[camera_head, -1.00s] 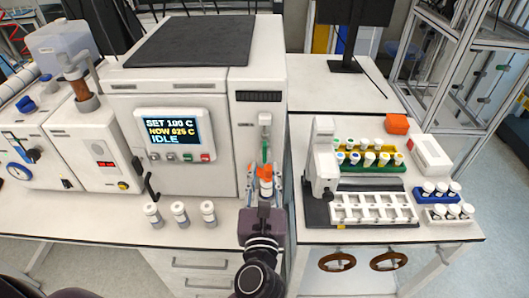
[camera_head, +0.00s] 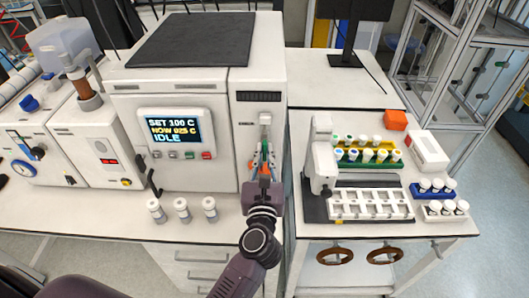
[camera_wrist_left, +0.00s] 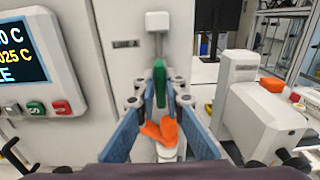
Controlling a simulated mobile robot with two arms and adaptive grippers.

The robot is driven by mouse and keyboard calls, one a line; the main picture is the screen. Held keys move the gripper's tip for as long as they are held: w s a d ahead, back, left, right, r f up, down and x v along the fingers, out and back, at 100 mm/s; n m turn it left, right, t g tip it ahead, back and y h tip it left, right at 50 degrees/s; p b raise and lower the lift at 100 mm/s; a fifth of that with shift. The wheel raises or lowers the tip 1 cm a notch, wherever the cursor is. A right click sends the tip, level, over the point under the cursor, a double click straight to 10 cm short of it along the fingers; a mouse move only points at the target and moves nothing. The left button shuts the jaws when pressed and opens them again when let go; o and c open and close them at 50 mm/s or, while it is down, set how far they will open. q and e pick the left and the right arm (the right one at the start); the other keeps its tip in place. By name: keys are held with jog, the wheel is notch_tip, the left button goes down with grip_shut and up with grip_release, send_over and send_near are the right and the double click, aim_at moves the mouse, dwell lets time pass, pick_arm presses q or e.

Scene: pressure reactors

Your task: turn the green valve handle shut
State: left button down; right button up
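The green valve handle (camera_wrist_left: 159,82) stands upright on the front of the white reactor's right-hand panel, below a white fitting (camera_wrist_left: 157,22). In the head view the handle (camera_head: 264,149) is small and partly hidden by my left gripper (camera_head: 262,163). In the left wrist view, my left gripper (camera_wrist_left: 159,101) has one blue finger on each side of the handle's lower end, with gaps visible, so it is open. Whether a fingertip touches the handle is unclear. An orange part (camera_wrist_left: 158,132) shows between the fingers, below the handle. My right gripper is not in view.
The reactor's display (camera_head: 173,131) reads IDLE. Three white-capped vials (camera_head: 182,209) stand on the bench left of my arm. To the right, a white device (camera_head: 321,155), a white rack (camera_head: 370,205) and several capped vials occupy the second table.

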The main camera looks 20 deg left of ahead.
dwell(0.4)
pick_arm(q)
jog(key=m, duration=0.4)
jog(key=shift+d+m, duration=0.1)
jog(key=shift+m, duration=0.2)
jog(key=m, duration=0.4)
jog(key=shift+w+d+f+m, duration=0.1)
jog(key=shift+m, duration=0.2)
jog(key=shift+d+f+m, duration=0.1)
jog(key=shift+f+m, duration=0.05)
jog(key=shift+m, duration=2.05)
jog(key=shift+f+m, duration=0.1)
jog(key=shift+m, duration=2.1)
jog(key=c, duration=2)
grip_release()
